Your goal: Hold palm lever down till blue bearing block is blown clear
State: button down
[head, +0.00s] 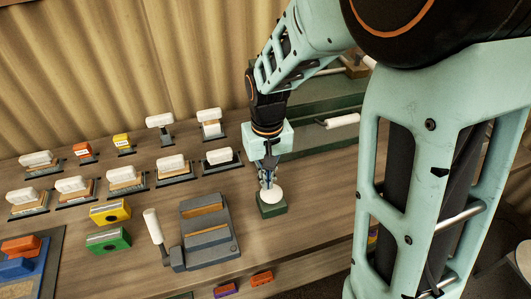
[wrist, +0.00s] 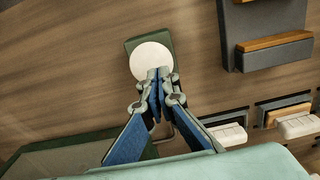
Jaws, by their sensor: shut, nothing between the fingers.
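A white round cap (head: 272,196) on a small dark green base (head: 273,210) stands on the bench; it looks like the palm lever. It also shows in the wrist view (wrist: 150,60). My gripper (head: 268,185) points down over it, fingers shut and empty. In the wrist view the fingertips (wrist: 159,76) overlap the cap's near edge. I cannot tell whether they touch it or whether it is pressed. A blue block (head: 14,268) lies in a dark tray at the lower left; I cannot tell whether it is the bearing block.
A grey fixture (head: 208,235) with a white-handled lever (head: 153,226) stands left of the cap. A green machine (head: 315,110) with a white handle (head: 343,120) is behind. Yellow (head: 110,212) and green (head: 108,240) blocks and several white-topped pieces stand left. Bare bench surrounds the green base.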

aim_at(267, 191)
jog(key=shift+f, duration=0.6)
jog(key=shift+f+b, duration=0.75)
jog(key=shift+f, duration=0.2)
jog(key=shift+r, duration=0.1)
jog(key=shift+s, duration=0.15)
dwell(2.5)
jog(key=shift+r+p, duration=0.4)
jog(key=shift+p, duration=0.1)
notch_tip(267, 191, up, 13)
jog(key=p, duration=0.2)
jog(key=shift+r, duration=0.1)
